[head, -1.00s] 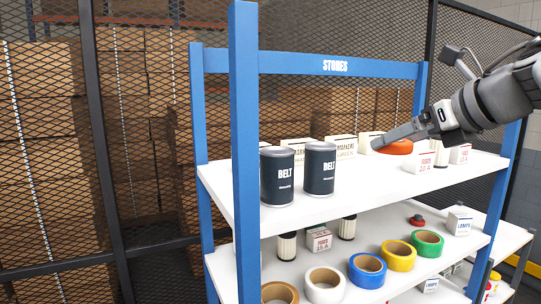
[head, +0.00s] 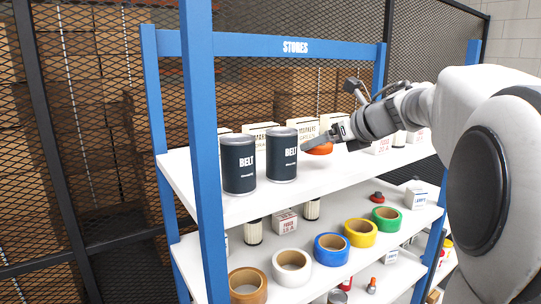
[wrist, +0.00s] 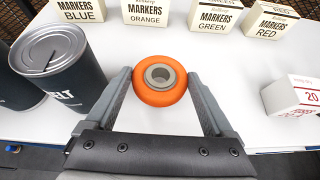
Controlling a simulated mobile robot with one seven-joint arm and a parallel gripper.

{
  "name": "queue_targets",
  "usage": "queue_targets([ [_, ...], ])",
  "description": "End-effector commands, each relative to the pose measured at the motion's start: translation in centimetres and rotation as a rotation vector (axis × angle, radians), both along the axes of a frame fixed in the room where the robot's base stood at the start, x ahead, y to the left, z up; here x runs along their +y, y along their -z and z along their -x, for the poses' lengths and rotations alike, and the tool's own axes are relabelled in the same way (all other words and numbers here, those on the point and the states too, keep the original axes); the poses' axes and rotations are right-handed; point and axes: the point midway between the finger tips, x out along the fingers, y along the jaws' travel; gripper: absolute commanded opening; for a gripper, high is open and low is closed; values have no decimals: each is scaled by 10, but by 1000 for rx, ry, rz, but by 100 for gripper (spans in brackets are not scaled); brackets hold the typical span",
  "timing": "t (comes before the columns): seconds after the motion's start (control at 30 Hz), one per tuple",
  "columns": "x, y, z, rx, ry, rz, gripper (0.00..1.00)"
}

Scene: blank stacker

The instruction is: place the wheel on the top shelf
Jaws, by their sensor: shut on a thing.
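The wheel is an orange ring with a grey hub. In the wrist view the wheel (wrist: 160,96) sits between the two fingertips of my gripper (wrist: 160,92), which is shut on it. In the head view the wheel (head: 320,149) shows as an orange edge under my gripper (head: 318,143). It is over the white top shelf (head: 225,205) of the blue rack, right of the dark BELT cans. I cannot tell whether the wheel touches the shelf.
Two BELT cans (head: 238,165) stand left of the wheel. Several markers boxes (wrist: 148,12) line the back, and a fuses box (wrist: 293,96) stands to the right. The shelf is bare around the wheel. A blue post (head: 200,120) rises at the front left. Tape rolls (head: 332,249) lie on the shelf below.

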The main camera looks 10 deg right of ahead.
Motion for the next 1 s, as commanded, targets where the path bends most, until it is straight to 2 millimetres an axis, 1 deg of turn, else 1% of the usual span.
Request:
queue_targets([
  [0.1,0,19,0,5,1,-4,29],
  [0.23,0,35,0,3,0,-3,29],
  [0.3,0,38,0,2,0,-2,29],
  [0.57,0,39,1,1,0,0,29],
  [0.6,0,40,1,2,0,-2,89],
  [0.67,0,39,1,2,0,-2,100],
  [0.93,0,37,1,2,0,-2,100],
  [1.0,-1,35,4,-1,0,-1,100],
])
